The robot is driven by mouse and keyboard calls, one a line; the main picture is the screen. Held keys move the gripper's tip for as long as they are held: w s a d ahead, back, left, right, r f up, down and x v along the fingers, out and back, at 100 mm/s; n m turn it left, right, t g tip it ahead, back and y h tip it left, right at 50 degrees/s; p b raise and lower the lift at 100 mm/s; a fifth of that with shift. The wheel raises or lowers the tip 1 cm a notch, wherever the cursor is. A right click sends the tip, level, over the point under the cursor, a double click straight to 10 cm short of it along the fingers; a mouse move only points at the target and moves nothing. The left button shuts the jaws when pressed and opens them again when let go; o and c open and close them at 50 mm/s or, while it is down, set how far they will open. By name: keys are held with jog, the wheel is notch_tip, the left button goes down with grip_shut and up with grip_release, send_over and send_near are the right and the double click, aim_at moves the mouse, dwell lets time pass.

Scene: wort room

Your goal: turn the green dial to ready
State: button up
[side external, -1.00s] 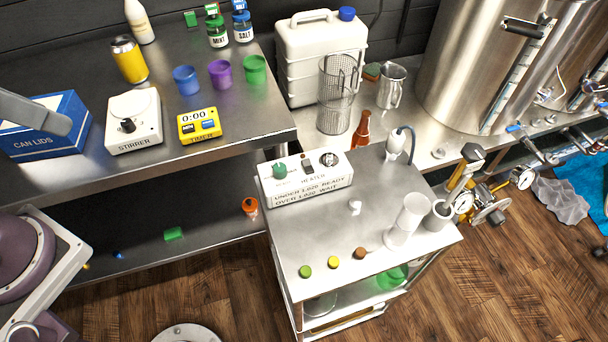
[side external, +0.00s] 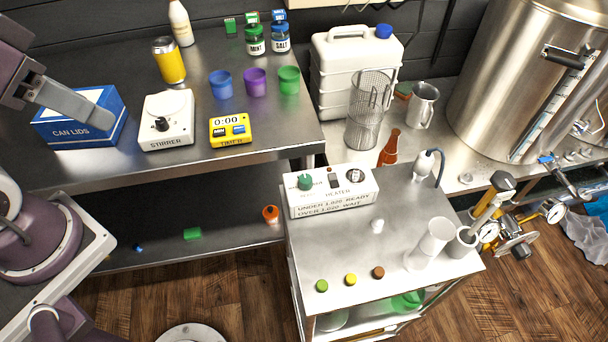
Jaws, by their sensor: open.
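The green dial (side external: 305,181) sits at the left of the white heater box (side external: 330,192), on top of the cart. Small lettering beside the dial is too small to read. The box front reads "UNDER 1.020 READY" and "OVER 1.020 WAIT". A black switch and a dark round knob are to the dial's right. A clear cylinder (side external: 428,245) stands on the cart's right side; no reading can be made out. My gripper (side external: 85,108) is at the upper left, in front of the blue can lids box, far from the dial. It is open, with one grey finger clearly visible.
The stirrer (side external: 167,120) and yellow timer (side external: 231,129) stand on the steel bench between my gripper and the heater. A red bottle (side external: 389,149) and mesh basket (side external: 368,112) stand behind the heater. Coloured caps lie along the cart's front edge.

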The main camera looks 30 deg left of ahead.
jog(key=w+d+f+n+g, duration=0.25)
jog(key=w+n, duration=0.25)
jog(key=w, duration=0.4)
jog(key=n+g+h, duration=0.3)
jog(key=n+h, duration=0.1)
jog(key=n, duration=0.9)
send_near(305, 178)
jog(key=f, duration=0.1)
jog(key=shift+h, duration=0.3)
jog(key=x, duration=0.7)
jog(key=shift+d+f, duration=0.15)
jog(key=shift+f, duration=0.3)
grip_shut()
